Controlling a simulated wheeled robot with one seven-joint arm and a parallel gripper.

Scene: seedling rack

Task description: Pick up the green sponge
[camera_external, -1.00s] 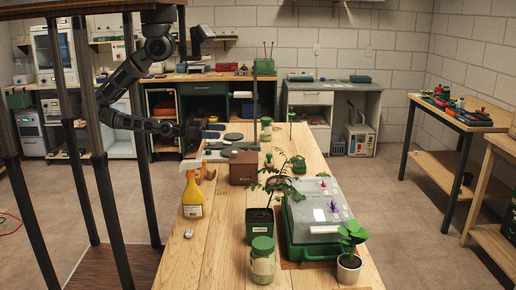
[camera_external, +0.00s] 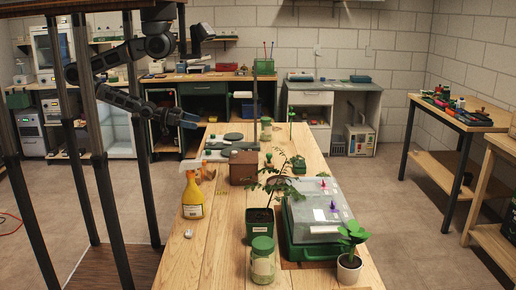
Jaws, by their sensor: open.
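I cannot pick out the green sponge for certain. A small green item (camera_external: 298,164) lies at the right side of the long wooden table (camera_external: 215,235), behind the tall potted plant (camera_external: 259,226); it is too small to tell what it is. Flat dark grey-green pieces (camera_external: 233,137) lie at the far left part of the table. My gripper (camera_external: 190,119) is open, with nothing seen in it. It is in the air at the table's far left corner, apart from the objects on the table.
The front left of the tabletop is mostly clear.

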